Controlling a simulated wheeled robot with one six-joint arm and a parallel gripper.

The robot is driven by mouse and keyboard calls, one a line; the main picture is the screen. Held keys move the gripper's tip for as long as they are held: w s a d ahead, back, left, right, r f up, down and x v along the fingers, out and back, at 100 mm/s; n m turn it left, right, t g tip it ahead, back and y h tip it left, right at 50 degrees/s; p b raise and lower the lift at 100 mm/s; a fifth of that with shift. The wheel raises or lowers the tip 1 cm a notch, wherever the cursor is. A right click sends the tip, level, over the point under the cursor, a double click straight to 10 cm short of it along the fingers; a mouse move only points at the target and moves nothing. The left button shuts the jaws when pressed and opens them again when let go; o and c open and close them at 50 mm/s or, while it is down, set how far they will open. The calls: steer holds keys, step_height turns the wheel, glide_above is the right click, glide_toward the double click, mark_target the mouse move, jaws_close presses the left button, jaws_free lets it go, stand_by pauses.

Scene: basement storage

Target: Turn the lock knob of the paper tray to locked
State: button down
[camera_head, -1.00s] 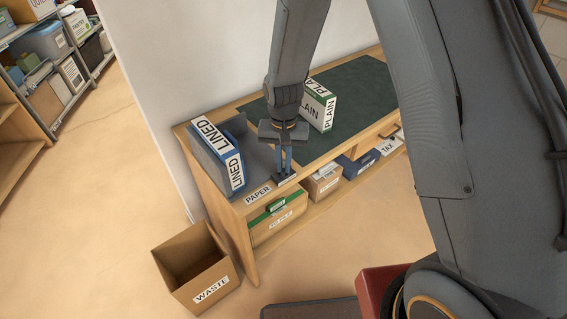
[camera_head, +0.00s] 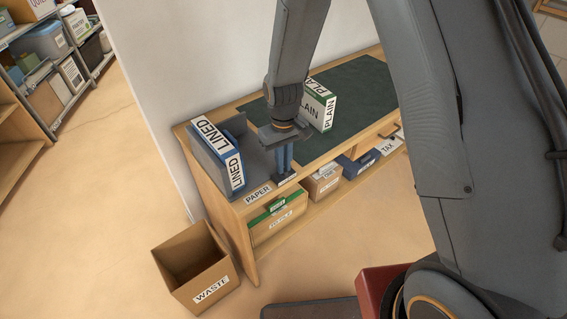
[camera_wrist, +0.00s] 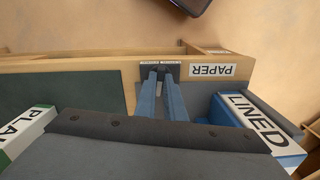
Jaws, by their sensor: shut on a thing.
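The grey paper tray (camera_head: 262,160) sits at the left end of the wooden desk and holds a blue box marked LINED (camera_head: 235,172). The box also shows in the wrist view (camera_wrist: 240,112). My gripper (camera_head: 284,170) points down at the desk's front edge, right of the tray. In the wrist view its two blue fingers (camera_wrist: 161,82) are shut on the lock knob, which they mostly hide. A small dark plate with two white labels (camera_wrist: 160,65) lies by the fingertips. The labels are too small to read, so I cannot tell the knob's setting.
A box marked PLAIN (camera_head: 318,108) stands on the dark green mat (camera_head: 350,95) to the right. Labelled boxes sit on the shelf below, including a cardboard one (camera_head: 322,185). An open WASTE carton (camera_head: 205,270) stands on the floor. A PAPER label (camera_head: 257,195) is on the desk front.

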steer(key=n, duration=0.5)
steer(key=shift+w+n, duration=0.1)
steer(key=shift+n, duration=0.2)
steer(key=n, duration=0.5)
stand_by(0.4)
steer(key=c, duration=1.8)
jaws_free()
steer(key=shift+c, duration=0.2)
steer(key=shift+r, duration=0.1)
steer(key=shift+r+b, duration=1.1)
steer(key=shift+r, duration=2.75)
